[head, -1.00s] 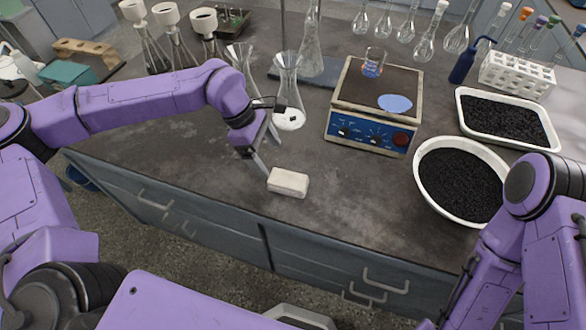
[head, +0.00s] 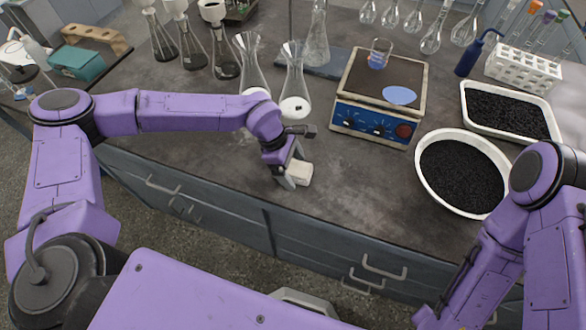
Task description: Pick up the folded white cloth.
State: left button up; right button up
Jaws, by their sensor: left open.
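The folded white cloth (head: 300,173) is a small pale block lying on the dark bench top near its front edge. My left gripper (head: 289,177) is at the left end of the cloth, pointing down, with a finger in front of that end. The gripper hides part of the cloth's left side. The jaws are open, and I cannot tell whether they touch the cloth. My right arm is at the right, but its gripper does not show clearly.
Two glass flasks with white contents (head: 294,106) stand behind my left gripper. A blue-fronted hotplate (head: 374,122) is to the right. A white bowl of black grains (head: 424,184) and a white tray (head: 552,125) lie further right. The bench in front of the hotplate is clear.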

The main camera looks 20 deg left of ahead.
pick_arm(q)
jog(key=c, duration=1.1)
jog(key=shift+o, duration=0.2)
